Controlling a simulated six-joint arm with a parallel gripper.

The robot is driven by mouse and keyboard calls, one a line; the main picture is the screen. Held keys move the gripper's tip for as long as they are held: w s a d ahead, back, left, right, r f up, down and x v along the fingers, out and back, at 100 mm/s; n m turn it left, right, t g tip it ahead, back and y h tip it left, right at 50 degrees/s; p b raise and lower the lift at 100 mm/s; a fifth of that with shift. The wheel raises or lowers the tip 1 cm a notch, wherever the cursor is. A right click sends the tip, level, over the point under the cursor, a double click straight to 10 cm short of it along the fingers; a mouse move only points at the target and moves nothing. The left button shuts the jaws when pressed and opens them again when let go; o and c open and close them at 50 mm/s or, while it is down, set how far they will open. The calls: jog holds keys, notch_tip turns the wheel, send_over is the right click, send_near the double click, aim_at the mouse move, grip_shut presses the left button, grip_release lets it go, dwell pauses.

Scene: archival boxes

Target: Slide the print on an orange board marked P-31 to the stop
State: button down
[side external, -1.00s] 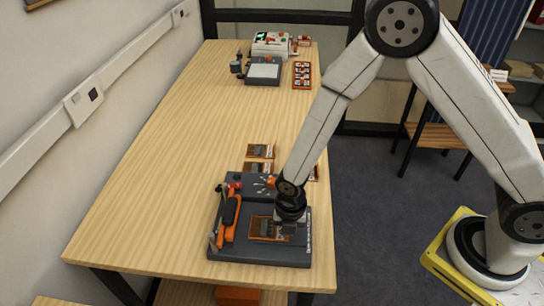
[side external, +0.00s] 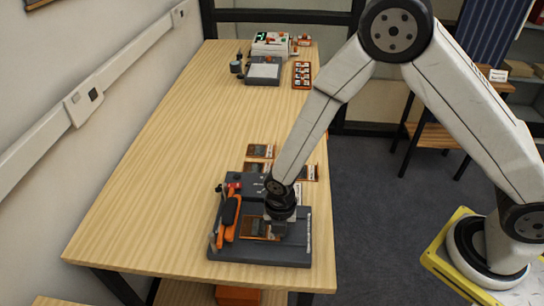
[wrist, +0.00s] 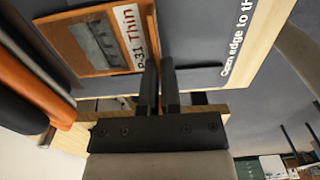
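The print on an orange board (side external: 256,229) lies flat on a dark grey bed (side external: 262,256) at the front of the table. In the wrist view the board (wrist: 112,68) carries a white label reading "P-31 Thin" and a grey picture. My gripper (wrist: 160,62) is low at the board's right side, fingers close together with only a narrow gap, beside the label edge. Whether they touch the board is unclear. In the side view the gripper (side external: 275,237) partly hides the board's right end. An orange bar (side external: 230,217) with a black handle lies left of the board.
Other orange-mounted prints (side external: 261,151) lie behind the bed, and one (side external: 309,172) is near the right table edge. White lettering (side external: 308,235) runs along the bed's right edge. A grey device (side external: 263,72) and orange tray (side external: 301,75) stand far back. The table's middle is clear.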

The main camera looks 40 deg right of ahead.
aim_at(266, 235)
jog(key=shift+a, duration=0.1)
jog(key=shift+w+a, duration=0.95)
jog(key=shift+w, duration=0.1)
jog(key=shift+w+a, duration=0.2)
dwell(0.6)
jog(key=c, duration=0.7)
grip_release()
jog(key=shift+c, duration=0.2)
jog(key=shift+s, duration=0.1)
jog(key=shift+d+r, duration=0.1)
jog(key=shift+r, duration=3.4)
